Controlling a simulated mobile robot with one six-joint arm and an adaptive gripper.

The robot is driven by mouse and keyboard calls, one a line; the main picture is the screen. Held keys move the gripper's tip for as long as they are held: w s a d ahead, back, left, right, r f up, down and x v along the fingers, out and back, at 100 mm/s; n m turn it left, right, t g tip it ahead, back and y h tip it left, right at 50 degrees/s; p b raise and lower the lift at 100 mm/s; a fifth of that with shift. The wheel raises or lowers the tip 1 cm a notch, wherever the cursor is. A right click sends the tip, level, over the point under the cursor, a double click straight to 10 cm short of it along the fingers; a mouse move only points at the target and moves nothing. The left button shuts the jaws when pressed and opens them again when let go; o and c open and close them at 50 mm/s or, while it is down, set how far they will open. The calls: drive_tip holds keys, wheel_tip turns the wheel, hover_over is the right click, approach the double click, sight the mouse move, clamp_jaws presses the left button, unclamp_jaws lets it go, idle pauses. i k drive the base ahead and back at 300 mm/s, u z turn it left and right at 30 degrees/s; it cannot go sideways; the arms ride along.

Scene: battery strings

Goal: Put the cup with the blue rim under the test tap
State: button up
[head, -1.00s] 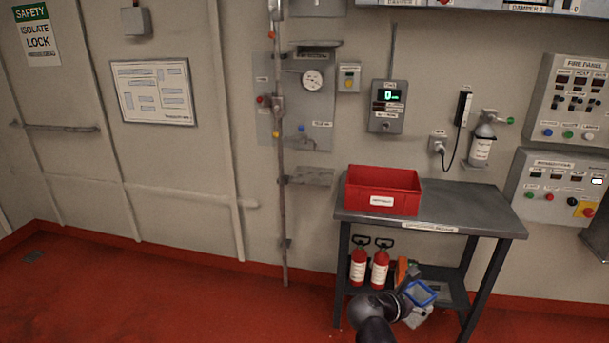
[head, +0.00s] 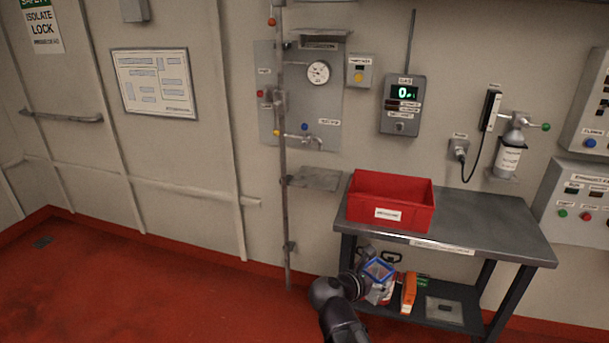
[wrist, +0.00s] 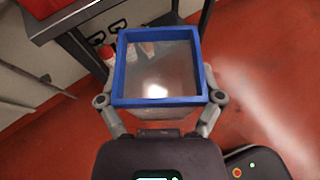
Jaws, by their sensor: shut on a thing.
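The cup with the blue rim (head: 379,270) is square and clear-walled. My gripper (head: 366,284) is shut on it, low in front of the bench's left legs. In the wrist view the cup (wrist: 157,66) sits between the two fingers of my gripper (wrist: 158,103), and its open top faces the camera; it looks empty. The test tap (head: 300,138) is a small pipe spout with a blue handle on the grey wall panel, up and to the left of the cup. A small grey shelf (head: 315,179) is fixed to the wall below the tap.
A red crate (head: 361,209) stands on the left of the metal bench (head: 485,222). An orange object (head: 409,292) and a flat grey item (head: 445,311) are on the lower shelf. A vertical pipe (head: 284,225) runs beside the tap.

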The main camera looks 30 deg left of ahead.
sight(318, 174)
drive_tip(key=u, duration=0.5)
drive_tip(key=i, duration=2.05)
drive_tip(key=u, duration=0.1)
